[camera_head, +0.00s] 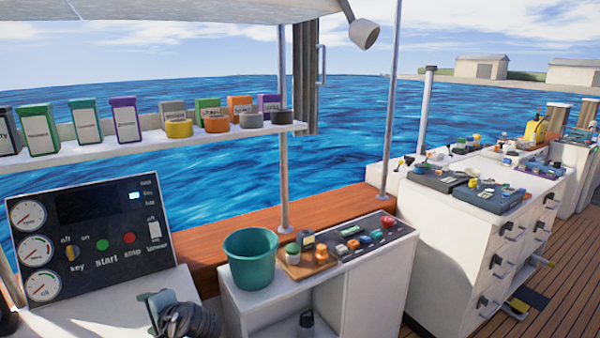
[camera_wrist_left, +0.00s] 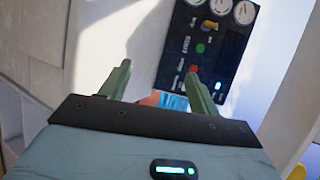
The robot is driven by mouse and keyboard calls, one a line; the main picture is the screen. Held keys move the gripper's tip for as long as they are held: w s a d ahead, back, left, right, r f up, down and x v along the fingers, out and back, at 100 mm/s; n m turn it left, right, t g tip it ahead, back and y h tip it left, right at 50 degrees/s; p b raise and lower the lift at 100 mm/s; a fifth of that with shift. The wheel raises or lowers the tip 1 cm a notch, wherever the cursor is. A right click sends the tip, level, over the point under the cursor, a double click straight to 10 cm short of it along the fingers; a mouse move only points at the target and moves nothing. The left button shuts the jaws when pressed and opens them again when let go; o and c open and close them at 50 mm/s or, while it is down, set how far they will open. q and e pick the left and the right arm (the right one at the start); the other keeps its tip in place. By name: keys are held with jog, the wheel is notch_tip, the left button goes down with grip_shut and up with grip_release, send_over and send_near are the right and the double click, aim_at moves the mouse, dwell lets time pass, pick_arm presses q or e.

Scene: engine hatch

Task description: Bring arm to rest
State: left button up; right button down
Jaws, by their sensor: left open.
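My left gripper (camera_wrist_left: 158,72) shows in the wrist view with its two green fingers spread apart and nothing held between them. In the head view the left gripper (camera_head: 160,304) is low at the bottom edge, in front of the white console below the control panel, and its fingertips are hard to make out. The black control panel (camera_head: 92,235) has gauges, a key switch, a green start button and a red stop button. The panel (camera_wrist_left: 205,45) also shows in the wrist view, beyond the fingers. My right gripper is not in view.
A teal bucket (camera_head: 251,260) stands on a white cabinet right of the gripper. A shelf (camera_head: 150,138) with boxes and cans hangs above. A white drawer cabinet (camera_head: 450,240) with tool trays stands at right. Wooden deck (camera_head: 565,285) is open at far right.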

pick_arm(q)
jog(key=s+d+f+n+t+h+p, duration=0.15)
jog(key=s+f+h, duration=0.25)
jog(key=s+f, duration=0.6)
jog(key=s+d+f+m+t+h, duration=0.1)
jog(key=s+d+f+h, duration=0.2)
jog(key=s+f, duration=0.65)
jog(key=s+d+f+n+h, duration=0.1)
jog(key=s+d+n+h, duration=0.1)
jog(key=s, duration=0.9)
jog(key=s+d+f+n+h, duration=0.2)
jog(key=s+d+n+h, duration=0.1)
jog(key=s, duration=0.8)
jog(key=d+h+p, duration=0.1)
jog(key=d, duration=0.1)
jog(key=shift+s+d+n, duration=0.2)
jog(key=shift+d+n, duration=0.15)
jog(key=shift+d, duration=0.05)
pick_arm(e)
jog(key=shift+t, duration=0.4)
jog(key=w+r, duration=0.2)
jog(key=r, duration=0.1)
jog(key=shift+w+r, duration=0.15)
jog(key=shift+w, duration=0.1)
pick_arm(q)
jog(key=shift+g, duration=0.25)
